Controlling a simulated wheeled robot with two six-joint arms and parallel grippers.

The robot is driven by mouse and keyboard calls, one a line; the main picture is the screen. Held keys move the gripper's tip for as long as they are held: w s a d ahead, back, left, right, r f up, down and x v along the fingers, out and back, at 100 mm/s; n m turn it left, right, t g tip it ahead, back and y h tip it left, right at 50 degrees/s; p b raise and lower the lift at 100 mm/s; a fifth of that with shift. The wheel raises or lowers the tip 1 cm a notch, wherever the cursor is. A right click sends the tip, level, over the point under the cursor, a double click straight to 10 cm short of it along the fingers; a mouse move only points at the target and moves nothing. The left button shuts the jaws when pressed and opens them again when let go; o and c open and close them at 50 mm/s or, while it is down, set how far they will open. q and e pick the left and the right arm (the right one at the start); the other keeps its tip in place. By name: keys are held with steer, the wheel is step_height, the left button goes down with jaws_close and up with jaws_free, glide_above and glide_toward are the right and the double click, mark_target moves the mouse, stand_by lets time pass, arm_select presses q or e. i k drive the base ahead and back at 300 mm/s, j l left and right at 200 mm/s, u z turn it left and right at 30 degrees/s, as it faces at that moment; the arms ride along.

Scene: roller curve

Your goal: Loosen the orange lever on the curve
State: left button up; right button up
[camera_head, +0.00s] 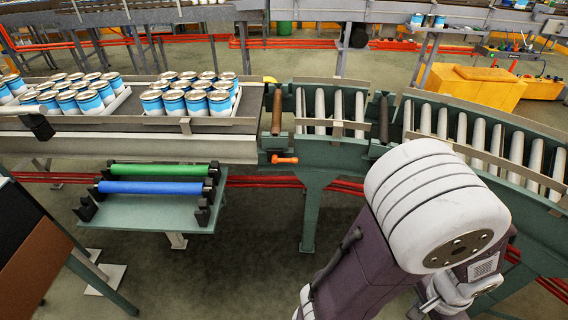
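The orange lever (285,160) sits on the near side of the green curve frame (316,178), close to where the straight conveyor meets the curve. It points roughly to the right. A brown rusty roller (277,112) lies across the frame just behind it. My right arm fills the lower right of the view, with its white rounded link in front of part of the curve. Its gripper cannot be made out. My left gripper is not in view. Nothing is seen touching the lever.
Trays of blue-and-white cans (188,100) stand on the straight conveyor (120,148) at left. A green roller (157,170) and a blue roller (150,187) rest on a low stand (140,215). Grey rollers (320,108) line the curve. Floor before the lever is clear.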

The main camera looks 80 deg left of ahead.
mark_target(275, 159)
steer(key=u, duration=2.75)
steer(key=i+j, duration=0.15)
steer(key=j, duration=0.2)
steer(key=i+j+z, duration=0.1)
steer(key=j, duration=0.2)
steer(key=i+j, duration=0.2)
steer(key=j, duration=0.15)
steer(key=i+j+z, duration=0.1)
steer(key=j, duration=0.25)
